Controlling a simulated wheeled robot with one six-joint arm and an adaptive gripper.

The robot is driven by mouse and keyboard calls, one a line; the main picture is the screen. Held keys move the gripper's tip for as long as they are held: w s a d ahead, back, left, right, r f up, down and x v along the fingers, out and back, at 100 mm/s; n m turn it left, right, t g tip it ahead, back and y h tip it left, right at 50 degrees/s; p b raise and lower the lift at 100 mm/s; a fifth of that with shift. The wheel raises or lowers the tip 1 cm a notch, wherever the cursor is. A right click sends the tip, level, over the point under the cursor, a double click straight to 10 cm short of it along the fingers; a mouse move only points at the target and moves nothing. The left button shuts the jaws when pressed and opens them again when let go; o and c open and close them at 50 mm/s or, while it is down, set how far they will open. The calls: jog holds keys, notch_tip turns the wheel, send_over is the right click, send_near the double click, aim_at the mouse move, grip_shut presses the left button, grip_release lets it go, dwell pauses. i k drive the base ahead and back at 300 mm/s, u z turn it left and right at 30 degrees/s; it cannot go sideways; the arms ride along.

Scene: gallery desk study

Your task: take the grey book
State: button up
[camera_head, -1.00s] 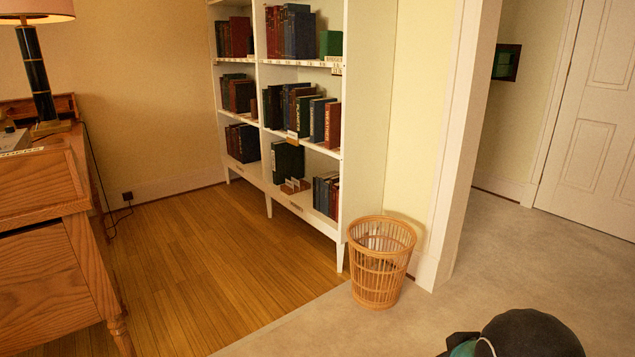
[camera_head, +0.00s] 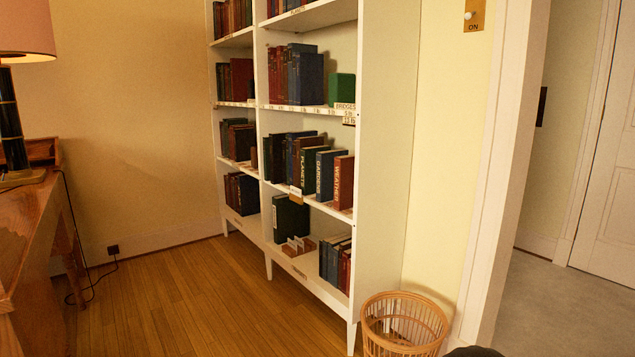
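A white bookcase (camera_head: 382,150) holds several rows of upright books. On its middle right shelf stand a dark green book lettered PLANETS (camera_head: 305,170), a dark blue-grey book lettered GARDENS (camera_head: 326,175) and a red-brown book lettered WEATHER (camera_head: 343,182). Above them, a dark slate-blue book (camera_head: 308,80) stands near a green one marked BRIDGES (camera_head: 342,89). No book shows as plainly grey; in this warm light I cannot tell which is the grey one.
A wicker basket (camera_head: 403,322) stands on the floor by the bookcase's front right corner. A wooden desk (camera_head: 25,235) with a lamp (camera_head: 24,35) is at left, a cord beside it. The wooden floor (camera_head: 185,290) between is clear. A doorway opens at right.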

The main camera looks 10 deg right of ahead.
aim_at(324, 160)
jog(key=u, duration=0.75)
jog(key=i, duration=0.6)
jog(key=u, duration=0.85)
jog(key=i, duration=0.65)
jog(key=z, duration=0.75)
jog(key=i, duration=0.75)
jog(key=z, duration=0.8)
jog(key=k, duration=0.55)
jog(key=u, duration=0.5)
jog(key=i, duration=0.4)
jog(key=u, duration=0.3)
